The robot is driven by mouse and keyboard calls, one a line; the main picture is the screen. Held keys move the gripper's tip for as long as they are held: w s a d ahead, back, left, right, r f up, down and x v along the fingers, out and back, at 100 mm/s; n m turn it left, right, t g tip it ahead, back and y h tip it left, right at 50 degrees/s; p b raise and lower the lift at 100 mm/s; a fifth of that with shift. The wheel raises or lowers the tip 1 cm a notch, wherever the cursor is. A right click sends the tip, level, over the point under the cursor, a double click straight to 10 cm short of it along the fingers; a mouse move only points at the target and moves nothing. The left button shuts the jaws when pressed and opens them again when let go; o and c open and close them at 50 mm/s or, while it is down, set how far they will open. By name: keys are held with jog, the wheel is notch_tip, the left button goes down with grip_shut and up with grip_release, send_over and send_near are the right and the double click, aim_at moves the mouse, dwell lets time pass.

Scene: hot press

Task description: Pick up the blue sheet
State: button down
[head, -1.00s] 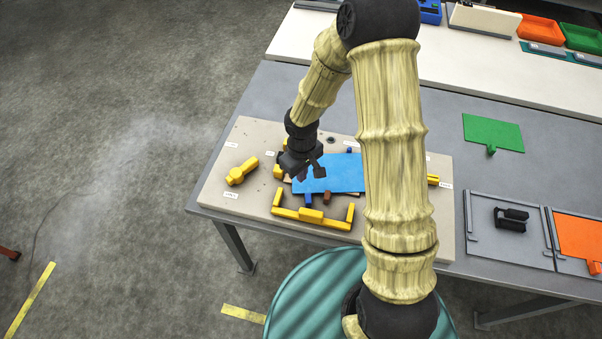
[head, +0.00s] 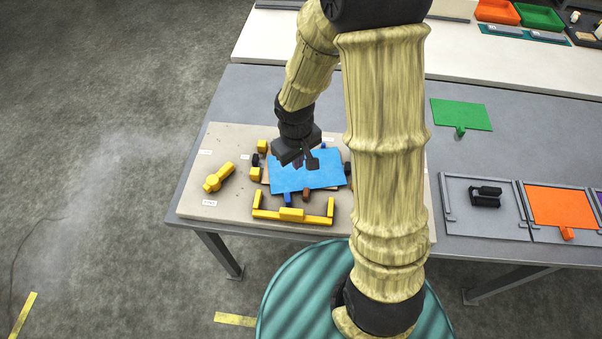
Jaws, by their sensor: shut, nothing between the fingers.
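The blue sheet (head: 318,178) lies roughly flat on the press fixture on the light board, with a small blue tab (head: 288,198) at its near edge. My gripper (head: 304,164) is over the sheet's far half, pointing down. Its fingers are small and dark here, and it looks shut with nothing held. I cannot tell whether the fingertips touch the sheet or hover above it. My gripper hides part of the sheet's far edge.
A yellow U-shaped bracket (head: 291,214) stands in front of the sheet, and a yellow handle (head: 219,178) is to the left.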

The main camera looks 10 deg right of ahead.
jog(key=s+d+r+m+t+b, duration=0.1)
jog(key=s+d+r+m, duration=0.3)
jog(key=s+r, duration=0.3)
jog(key=shift+s+d+r+m+t, duration=0.25)
jog(key=shift+s+d+m+t, duration=0.15)
jog(key=shift+d, duration=0.15)
jog(key=shift+w, duration=0.1)
